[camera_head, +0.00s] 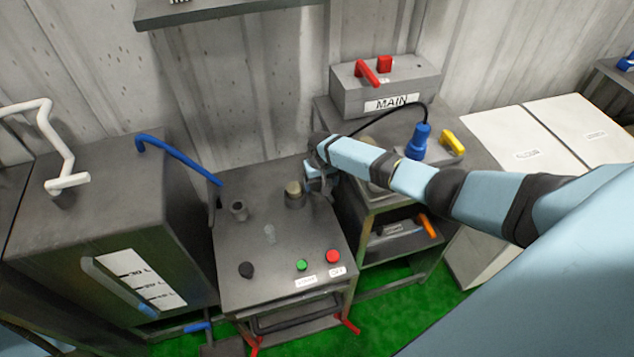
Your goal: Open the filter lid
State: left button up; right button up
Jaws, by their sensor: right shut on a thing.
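My right arm reaches in from the right across the right-hand bench. Its gripper (317,183) is at the back right edge of the grey control table (250,265), just right of a short post with a beige top (293,193). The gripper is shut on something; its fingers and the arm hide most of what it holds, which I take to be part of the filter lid. Part of a pale round rim (374,143) shows behind my forearm on the right-hand bench; whether it belongs to the filter is unclear. My left gripper is out of view.
A blue pipe (180,158) runs from the left tank (105,215). A MAIN box (385,88), a blue plug (419,143) and a yellow handle (453,142) stand near my arm.

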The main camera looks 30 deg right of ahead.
jog(key=shift+w+d+r, duration=0.1)
jog(key=shift+d, duration=0.05)
dwell(0.3)
jog(key=o, duration=1.1)
